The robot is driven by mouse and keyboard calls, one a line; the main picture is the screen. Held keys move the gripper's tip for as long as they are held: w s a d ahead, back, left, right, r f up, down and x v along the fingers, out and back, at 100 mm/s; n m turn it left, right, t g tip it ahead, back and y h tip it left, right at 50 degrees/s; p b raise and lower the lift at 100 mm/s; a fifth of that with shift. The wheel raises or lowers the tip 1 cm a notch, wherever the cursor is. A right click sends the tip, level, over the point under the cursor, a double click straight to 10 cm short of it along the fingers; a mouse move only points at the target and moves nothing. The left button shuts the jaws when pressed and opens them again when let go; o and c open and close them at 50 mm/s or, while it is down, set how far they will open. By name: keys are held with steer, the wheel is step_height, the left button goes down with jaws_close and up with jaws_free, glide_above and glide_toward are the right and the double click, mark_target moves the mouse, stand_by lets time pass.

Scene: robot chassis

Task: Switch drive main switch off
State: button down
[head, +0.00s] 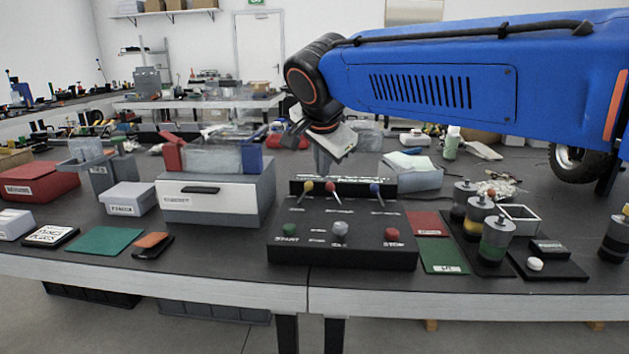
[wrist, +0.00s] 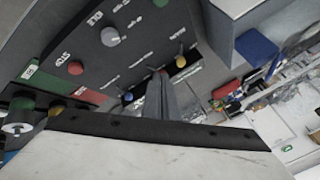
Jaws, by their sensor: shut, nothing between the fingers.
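The black control panel (head: 342,258) stands on the front table. Three levers rise from it: yellow-knobbed (head: 308,186) at left, red-knobbed (head: 330,187) in the middle, blue-knobbed (head: 375,188) at right. The lever labels are too small to read. In front sit a green START button (head: 289,230), a grey knob (head: 340,228) and a red STOP button (head: 391,234). My gripper (head: 321,160) is shut and empty, above the panel's back edge. In the wrist view its fingers (wrist: 164,84) point toward the red knob (wrist: 163,70); whether they touch cannot be told.
A white-fronted drawer box (head: 214,200) stands left of the panel. Red and green cards (head: 442,256) lie to its right, with several dark cylinders (head: 496,236) beyond. A grey box (head: 410,174) is behind at right. Bare table shows in front of the panel.

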mark_target(305, 191)
steer(key=x, duration=1)
steer(key=shift+d+f, duration=0.1)
steer(key=shift+d, duration=0.05)
steer(key=shift+w+a, duration=0.8)
steer(key=shift+w, duration=0.05)
steer(key=shift+w+a, duration=0.5)
steer(key=shift+w, duration=0.15)
steer(key=shift+a, duration=0.15)
